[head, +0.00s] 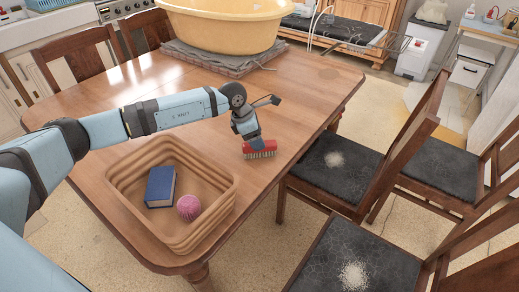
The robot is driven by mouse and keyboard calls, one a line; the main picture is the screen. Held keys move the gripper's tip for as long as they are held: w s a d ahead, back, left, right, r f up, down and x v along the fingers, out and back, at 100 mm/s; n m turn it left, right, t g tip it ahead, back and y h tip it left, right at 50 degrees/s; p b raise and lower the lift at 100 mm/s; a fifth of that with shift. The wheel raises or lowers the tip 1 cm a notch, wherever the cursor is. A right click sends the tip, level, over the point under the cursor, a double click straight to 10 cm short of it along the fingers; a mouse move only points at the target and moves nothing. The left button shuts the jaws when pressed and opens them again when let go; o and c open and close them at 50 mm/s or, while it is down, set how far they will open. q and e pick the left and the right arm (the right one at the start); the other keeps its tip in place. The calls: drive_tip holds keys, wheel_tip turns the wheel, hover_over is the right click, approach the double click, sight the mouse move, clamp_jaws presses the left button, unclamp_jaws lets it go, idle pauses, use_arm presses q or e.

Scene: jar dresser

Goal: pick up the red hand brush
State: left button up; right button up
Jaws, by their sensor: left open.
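The red hand brush (260,149) lies on the wooden table near its right edge, with pale bristles showing along its lower side. My left gripper (251,138) reaches in from the left and points down at the brush from directly above and behind it. Its fingertips are at or very near the brush top; I cannot tell if they touch it. The gripper is open, and its fingers are partly hidden by the brush and by the wrist. My right gripper is not in the head view.
A square tan basket (127,205) holds a blue book (160,186) and a pink ball (189,207) on the near table. Chairs (335,165) line the right side. The table's middle left is clear under my arm.

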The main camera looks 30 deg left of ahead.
use_arm(q)
drive_tip(key=x, duration=0.4)
drive_tip(key=shift+s+d+f+b, duration=0.2)
drive_tip(key=shift+f+b, duration=0.1)
drive_tip(key=shift+f, duration=0.1)
drive_tip(key=shift+f, duration=0.1)
drive_tip(key=c, duration=1.1)
wheel_tip(320, 180, up, 20)
drive_tip(key=p, duration=0.2)
